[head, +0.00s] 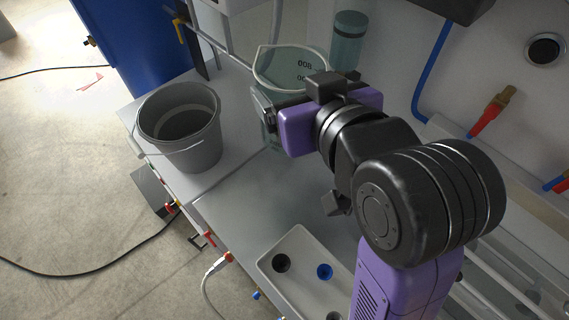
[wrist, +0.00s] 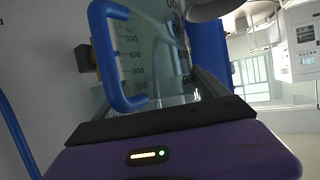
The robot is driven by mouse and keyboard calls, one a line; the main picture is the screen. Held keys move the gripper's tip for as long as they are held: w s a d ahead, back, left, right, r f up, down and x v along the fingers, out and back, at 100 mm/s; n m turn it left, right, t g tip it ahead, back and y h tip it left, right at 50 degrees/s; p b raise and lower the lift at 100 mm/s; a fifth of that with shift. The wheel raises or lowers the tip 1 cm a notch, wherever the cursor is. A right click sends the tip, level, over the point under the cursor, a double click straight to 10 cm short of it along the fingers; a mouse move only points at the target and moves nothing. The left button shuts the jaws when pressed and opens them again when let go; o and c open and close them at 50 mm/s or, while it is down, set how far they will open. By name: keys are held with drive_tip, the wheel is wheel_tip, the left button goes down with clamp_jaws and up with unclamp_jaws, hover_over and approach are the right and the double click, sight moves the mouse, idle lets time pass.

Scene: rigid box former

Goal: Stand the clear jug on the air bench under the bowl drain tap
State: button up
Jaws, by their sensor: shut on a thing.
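The clear jug (head: 290,66), with dark volume marks, is upright at the back of the grey air bench (head: 255,200). My gripper (head: 272,120) is shut on the jug. In the wrist view the jug (wrist: 160,45) fills the middle, with its blue handle (wrist: 104,55) at left. The arm hides the jug's lower part, so I cannot tell whether its base touches the bench. A clear bowl with a teal top (head: 348,42) is on the back wall, right of the jug. I cannot make out its drain tap.
A grey bucket (head: 180,128) stands left of the jug. A pale block with round ports (head: 300,268) is at the front. A red-handled brass valve (head: 493,112) and a blue hose (head: 430,70) are on the wall at right. The bench between bucket and block is clear.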

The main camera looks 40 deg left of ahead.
wheel_tip(320, 180, down, 19)
idle(0.5)
drive_tip(key=shift+d, duration=0.1)
drive_tip(key=shift+f+b, duration=0.2)
drive_tip(key=shift+b, duration=0.1)
drive_tip(key=o, duration=1.9)
drive_tip(key=v, duration=1.2)
drive_tip(key=shift+r+b, duration=0.25)
drive_tip(key=shift+b, duration=0.15)
